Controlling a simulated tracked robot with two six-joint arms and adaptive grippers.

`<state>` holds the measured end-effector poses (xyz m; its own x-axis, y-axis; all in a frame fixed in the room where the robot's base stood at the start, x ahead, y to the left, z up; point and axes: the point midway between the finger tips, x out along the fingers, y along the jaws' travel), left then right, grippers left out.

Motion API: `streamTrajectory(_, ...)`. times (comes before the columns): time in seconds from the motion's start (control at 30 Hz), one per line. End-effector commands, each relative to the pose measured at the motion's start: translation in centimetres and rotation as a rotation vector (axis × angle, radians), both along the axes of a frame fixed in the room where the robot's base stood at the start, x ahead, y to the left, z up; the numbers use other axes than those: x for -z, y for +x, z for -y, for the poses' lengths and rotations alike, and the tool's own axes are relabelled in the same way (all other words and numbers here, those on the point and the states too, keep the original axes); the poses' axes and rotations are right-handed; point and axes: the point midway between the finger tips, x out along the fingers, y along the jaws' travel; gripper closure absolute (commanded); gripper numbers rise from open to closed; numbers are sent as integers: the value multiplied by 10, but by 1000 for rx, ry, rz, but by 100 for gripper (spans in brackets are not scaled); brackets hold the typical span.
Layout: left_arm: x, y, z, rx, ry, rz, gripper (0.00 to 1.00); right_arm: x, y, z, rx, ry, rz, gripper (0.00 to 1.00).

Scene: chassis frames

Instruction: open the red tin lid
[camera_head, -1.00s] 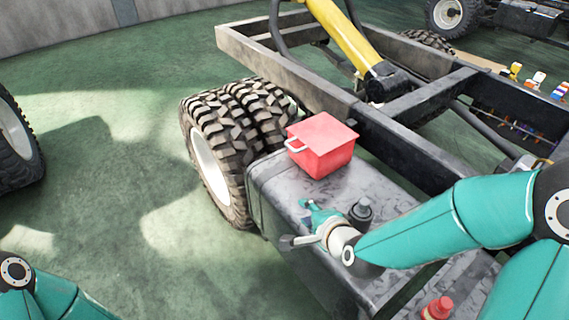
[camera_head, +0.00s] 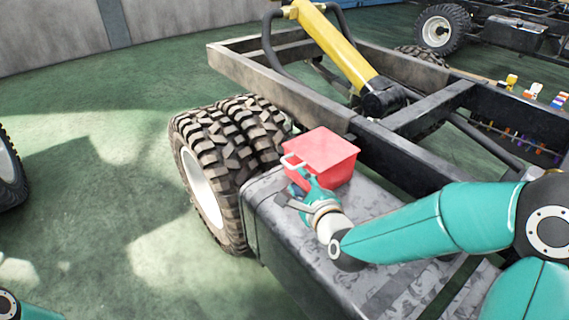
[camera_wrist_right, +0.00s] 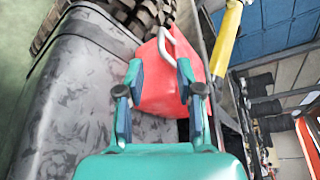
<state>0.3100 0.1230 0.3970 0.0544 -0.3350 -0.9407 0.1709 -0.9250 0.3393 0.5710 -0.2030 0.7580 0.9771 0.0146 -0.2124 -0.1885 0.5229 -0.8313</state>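The red tin (camera_head: 326,158) sits on the grey metal box at the side of the chassis, its lid down. A pale handle (camera_head: 293,160) sticks out at the lid's left edge. My right gripper (camera_head: 300,184) is just in front of the tin, close to the handle. In the right wrist view the gripper (camera_wrist_right: 158,72) has its fingers apart, with the red tin (camera_wrist_right: 160,88) beyond and between them and the handle (camera_wrist_right: 166,45) near the fingertips. Nothing is held. My left gripper is out of view; only a bit of my left arm shows at the bottom left corner.
The grey metal box (camera_head: 285,235) has free room in front of the tin. Large tyres (camera_head: 222,150) stand left of it. The chassis frame (camera_head: 290,95) and yellow cylinder (camera_head: 335,45) rise behind the tin. The green floor is open at left.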

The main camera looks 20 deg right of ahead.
Motion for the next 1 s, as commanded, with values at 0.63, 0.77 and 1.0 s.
streamTrajectory(0.63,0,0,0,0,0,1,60,21,93,-1,0,0,-1,64)
streamTrajectory(0.77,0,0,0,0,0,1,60,21,94,-1,-1,0,-1,64)
streamTrajectory(1.0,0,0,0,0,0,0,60,21,94,-1,-1,0,-1,80)
